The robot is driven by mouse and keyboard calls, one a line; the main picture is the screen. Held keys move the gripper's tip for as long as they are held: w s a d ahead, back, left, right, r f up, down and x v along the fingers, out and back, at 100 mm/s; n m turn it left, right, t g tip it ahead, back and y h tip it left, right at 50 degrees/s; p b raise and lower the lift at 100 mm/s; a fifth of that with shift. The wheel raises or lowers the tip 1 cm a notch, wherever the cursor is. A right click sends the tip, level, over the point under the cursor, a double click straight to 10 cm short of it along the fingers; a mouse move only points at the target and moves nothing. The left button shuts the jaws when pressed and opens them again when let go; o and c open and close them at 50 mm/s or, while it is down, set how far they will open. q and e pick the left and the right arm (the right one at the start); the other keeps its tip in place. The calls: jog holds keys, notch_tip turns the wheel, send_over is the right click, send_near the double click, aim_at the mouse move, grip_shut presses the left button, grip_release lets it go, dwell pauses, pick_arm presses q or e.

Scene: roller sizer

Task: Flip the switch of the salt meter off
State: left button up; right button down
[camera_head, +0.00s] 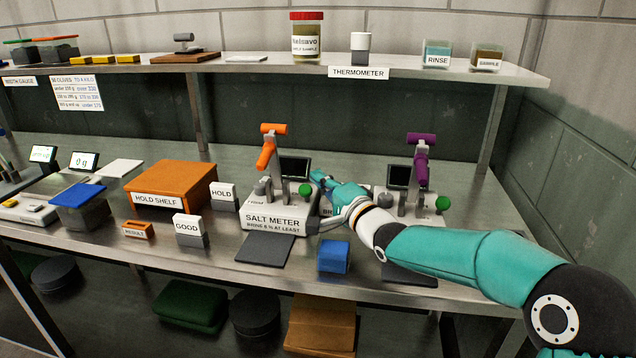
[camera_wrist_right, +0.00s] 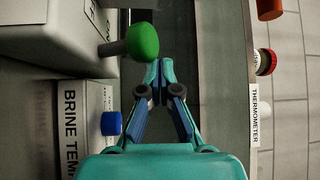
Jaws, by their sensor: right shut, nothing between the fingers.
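The salt meter (camera_head: 275,218) is a pale box with a sloping labelled front, a dark screen and an orange lever (camera_head: 267,153). A green round knob (camera_head: 305,189) stands at its right side. In the right wrist view the green knob (camera_wrist_right: 142,41) sits on a grey stem from the pale housing (camera_wrist_right: 70,28). I cannot tell whether it is the switch or which way it is set. My right gripper (camera_head: 320,177) is shut and empty, behind and right of the knob. In the right wrist view its fingertips (camera_wrist_right: 160,63) are close beside the knob. My left gripper is not in view.
A box labelled BRINE TEM (camera_wrist_right: 85,120) with a blue knob (camera_wrist_right: 110,123) is close to my right gripper. A similar device with a purple lever (camera_head: 421,160) stands to the right. A blue block (camera_head: 333,256) lies in front. The shelf (camera_head: 300,65) overhangs behind.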

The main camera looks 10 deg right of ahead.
notch_tip(320, 180, up, 9)
jog(key=shift+r, duration=0.15)
dwell(0.4)
